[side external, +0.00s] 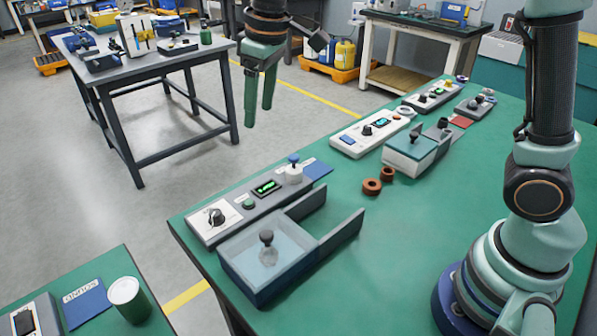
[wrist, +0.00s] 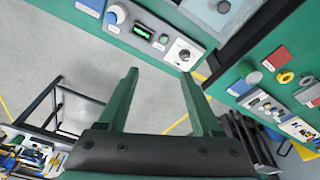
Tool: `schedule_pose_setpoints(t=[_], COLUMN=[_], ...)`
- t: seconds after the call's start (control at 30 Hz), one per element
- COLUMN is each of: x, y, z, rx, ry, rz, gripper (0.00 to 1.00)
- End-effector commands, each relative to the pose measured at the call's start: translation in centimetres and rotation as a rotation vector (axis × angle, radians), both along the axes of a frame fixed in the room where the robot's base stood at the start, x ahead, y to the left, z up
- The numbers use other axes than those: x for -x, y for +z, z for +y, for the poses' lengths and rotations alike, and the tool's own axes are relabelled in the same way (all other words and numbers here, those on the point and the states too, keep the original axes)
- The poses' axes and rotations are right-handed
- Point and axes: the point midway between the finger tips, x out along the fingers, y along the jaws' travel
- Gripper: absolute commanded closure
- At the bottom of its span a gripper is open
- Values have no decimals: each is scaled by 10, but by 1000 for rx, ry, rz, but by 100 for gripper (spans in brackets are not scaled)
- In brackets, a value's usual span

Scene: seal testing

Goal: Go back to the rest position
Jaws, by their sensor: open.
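My gripper (side external: 258,97) hangs in the air in the side external view, fingers pointing down, beyond the far left edge of the green bench (side external: 420,240). In the wrist view my gripper (wrist: 160,85) shows two green fingers spread apart with only floor between them. It is open and empty, and it touches nothing.
On the bench stand a water tank (side external: 262,262) with a lid knob, a grey control panel (side external: 255,200), a white control panel (side external: 372,130), a second covered box (side external: 410,150) and brown rings (side external: 372,187). A grey table (side external: 140,62) stands behind left. The air around my gripper is clear.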

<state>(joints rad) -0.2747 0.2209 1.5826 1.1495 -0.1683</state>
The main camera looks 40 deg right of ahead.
Motion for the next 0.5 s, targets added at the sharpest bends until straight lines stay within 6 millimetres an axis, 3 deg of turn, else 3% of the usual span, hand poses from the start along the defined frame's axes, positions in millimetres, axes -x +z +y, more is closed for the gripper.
schedule_pose_setpoints(t=[0.2, 0.5], x=[46, 113], y=[24, 21], z=[-49, -99], rx=[-34, -73], ry=[-135, -310], rz=[-90, -209], gripper=[34, 34])
